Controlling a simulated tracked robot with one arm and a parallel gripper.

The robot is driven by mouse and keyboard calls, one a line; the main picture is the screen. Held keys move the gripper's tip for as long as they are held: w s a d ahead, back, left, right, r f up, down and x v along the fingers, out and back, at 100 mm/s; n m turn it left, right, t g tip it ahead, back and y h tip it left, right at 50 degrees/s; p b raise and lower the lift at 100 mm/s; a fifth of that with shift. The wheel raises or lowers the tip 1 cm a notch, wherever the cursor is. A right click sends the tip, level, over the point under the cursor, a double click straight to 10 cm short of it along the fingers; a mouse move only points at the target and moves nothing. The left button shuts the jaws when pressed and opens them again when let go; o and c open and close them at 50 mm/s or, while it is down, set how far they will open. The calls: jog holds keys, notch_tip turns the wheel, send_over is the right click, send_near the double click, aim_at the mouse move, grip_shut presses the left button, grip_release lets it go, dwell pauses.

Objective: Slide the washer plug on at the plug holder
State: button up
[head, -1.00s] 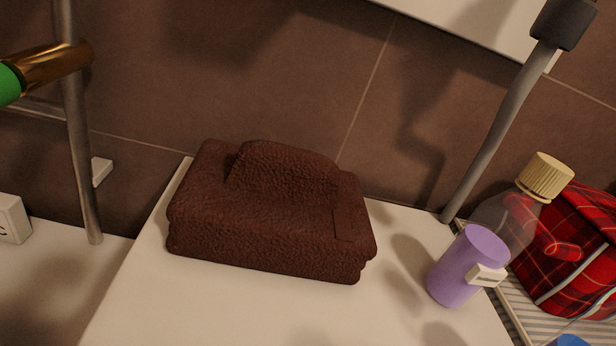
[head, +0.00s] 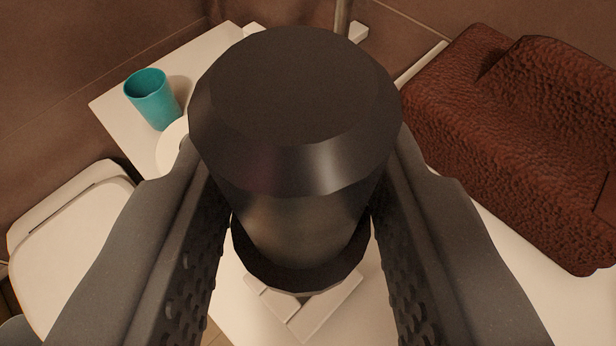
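A large dark grey, round-headed piece that looks like the washer plug (head: 295,95) fills the middle of the head view. It has a wide bevelled top, a narrower body and a dark lower rim. My gripper (head: 300,195) has one finger on each side of it, close against its narrower body, and appears shut on it. White angled bars (head: 318,312), which may be the plug holder, show below the lower rim. The plug hides most of them, so I cannot tell whether they touch.
A brown textured bundle (head: 520,140) lies on the white surface (head: 545,295) at the right. A teal cup (head: 153,100) stands on a white ledge at the upper left, beside a partly hidden round white thing (head: 172,148). A white lidded fixture (head: 75,235) is at the left.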

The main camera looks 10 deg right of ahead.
aim_at(301, 263)
jog(key=shift+f+b, duration=1.6)
jog(key=shift+f, duration=1.25)
jog(key=shift+f+b, duration=1.65)
jog(key=shift+f, duration=0.2)
dwell(0.4)
jog(key=o, duration=1.1)
jog(key=p+v, duration=0.2)
jog(key=v, duration=1.1)
jog(key=shift+s+a+r, duration=0.1)
jog(key=shift+s, duration=0.25)
jog(key=shift+r, duration=0.15)
